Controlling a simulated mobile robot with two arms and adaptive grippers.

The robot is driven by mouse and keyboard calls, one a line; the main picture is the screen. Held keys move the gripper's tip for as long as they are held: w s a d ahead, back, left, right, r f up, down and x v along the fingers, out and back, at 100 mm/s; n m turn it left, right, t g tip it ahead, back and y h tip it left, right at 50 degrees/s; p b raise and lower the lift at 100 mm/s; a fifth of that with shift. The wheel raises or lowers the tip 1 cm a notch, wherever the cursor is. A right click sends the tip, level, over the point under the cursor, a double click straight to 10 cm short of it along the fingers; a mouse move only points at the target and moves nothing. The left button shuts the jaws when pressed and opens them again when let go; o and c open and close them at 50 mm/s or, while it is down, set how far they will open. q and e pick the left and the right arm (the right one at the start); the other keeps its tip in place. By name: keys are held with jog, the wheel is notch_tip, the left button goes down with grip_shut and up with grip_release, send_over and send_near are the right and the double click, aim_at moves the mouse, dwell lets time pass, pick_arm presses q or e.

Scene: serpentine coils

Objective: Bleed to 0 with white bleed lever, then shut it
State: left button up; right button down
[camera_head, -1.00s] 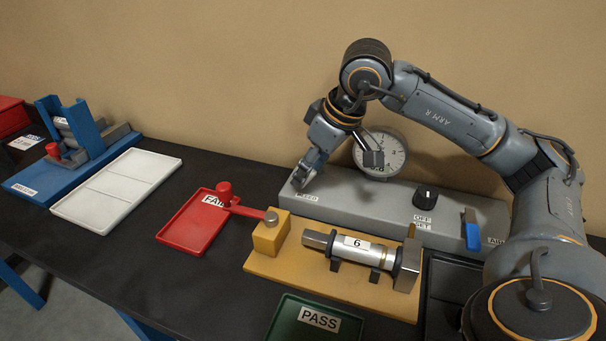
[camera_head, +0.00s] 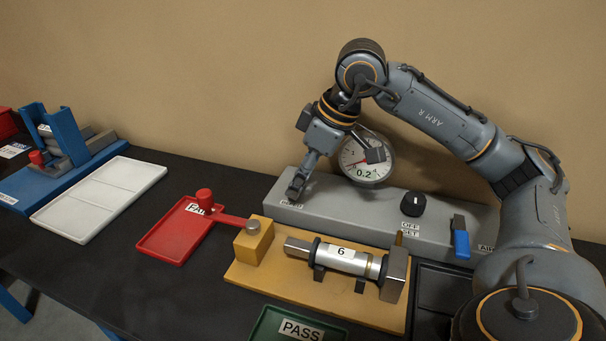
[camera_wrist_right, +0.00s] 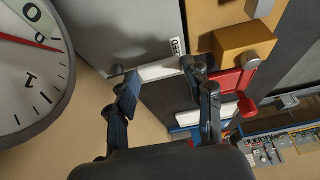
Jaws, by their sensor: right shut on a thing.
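The white bleed lever (camera_wrist_right: 160,70) lies at the left end of the grey panel (camera_head: 350,213), beside a small label. My right gripper (camera_head: 297,188) reaches down at that end and hides the lever in the head view. In the right wrist view my right gripper (camera_wrist_right: 161,73) is shut on the lever, one finger at each end of its visible white part. The round gauge (camera_head: 365,157) behind the panel shows a 0.2 mark. In the wrist view the gauge (camera_wrist_right: 28,85) has its red needle between 0 and 1. My left gripper is not in view.
The panel carries a black knob (camera_head: 413,204) and a blue lever (camera_head: 460,238). In front, a yellow fixture (camera_head: 262,277) holds metal part 6 (camera_head: 341,258). A red tray (camera_head: 165,242), green tray (camera_head: 268,325) and white tray (camera_head: 75,222) lie around it.

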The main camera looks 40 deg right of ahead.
jog(key=c, duration=0.7)
grip_release()
jog(key=shift+s+a+f, duration=0.15)
jog(key=shift+f, duration=0.25)
jog(key=shift+o, duration=0.9)
jog(key=shift+w+r, duration=0.1)
jog(key=shift+w, duration=0.1)
jog(key=shift+d+r, duration=0.2)
jog(key=shift+r, duration=0.1)
jog(key=v, duration=1.1)
jog(key=shift+r, duration=0.2)
